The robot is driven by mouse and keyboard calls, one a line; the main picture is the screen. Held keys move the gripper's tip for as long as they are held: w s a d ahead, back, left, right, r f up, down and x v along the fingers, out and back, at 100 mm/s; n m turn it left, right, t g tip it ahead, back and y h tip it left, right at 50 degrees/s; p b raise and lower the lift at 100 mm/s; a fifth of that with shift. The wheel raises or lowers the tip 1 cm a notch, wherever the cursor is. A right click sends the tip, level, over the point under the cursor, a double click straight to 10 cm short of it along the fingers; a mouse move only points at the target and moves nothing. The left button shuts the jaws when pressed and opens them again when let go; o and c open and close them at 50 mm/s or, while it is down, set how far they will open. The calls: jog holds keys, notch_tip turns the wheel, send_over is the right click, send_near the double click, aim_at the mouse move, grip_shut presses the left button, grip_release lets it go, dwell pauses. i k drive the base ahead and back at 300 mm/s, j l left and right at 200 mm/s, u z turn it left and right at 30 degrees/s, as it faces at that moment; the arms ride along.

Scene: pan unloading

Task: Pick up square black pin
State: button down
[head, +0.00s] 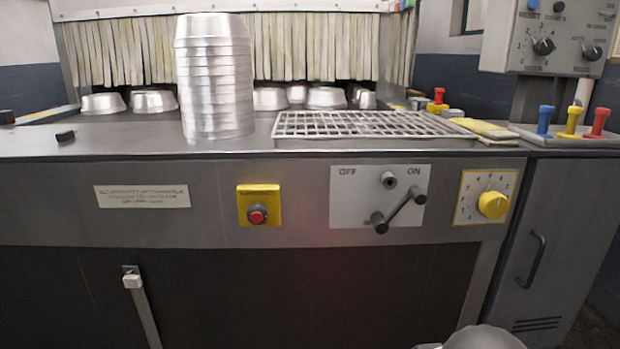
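A small black block (65,135), which looks like the square black pin, lies on the metal counter (120,138) near its front edge, left of the tall pan stack. It is too small to make out its exact shape. A second dark piece (7,117) sits at the far left edge of the view, partly cut off. My gripper is not in view. A rounded grey part of my own arm shows at the bottom edge, right of centre, far from the black block.
A tall stack of metal pans (214,85) stands on the counter. Upturned pans (103,103) sit behind it by a strip curtain (130,50). A wire rack (370,124) lies at right. A lever (405,209) and yellow knob (493,204) project from the front panel.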

aim_at(63, 137)
jog(key=u, duration=1.5)
